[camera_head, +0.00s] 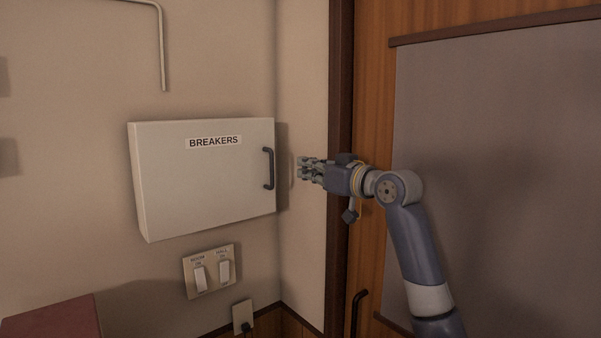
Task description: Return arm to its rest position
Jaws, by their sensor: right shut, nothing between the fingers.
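My right gripper (304,169) is shut and empty. It points left, just to the right of the dark handle (268,168) of the breaker box, and looks apart from it. The arm comes up from the lower right, in front of the wooden door. The white breaker box (195,185), labelled BREAKERS, is on the wall with its cover closed. My left gripper is not in view.
A switch plate (210,284) with two white switches is below the box. A wall outlet (242,316) with a plug sits lower. A dark door handle (358,312) is below my right arm. A reddish object (52,320) stands at the lower left.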

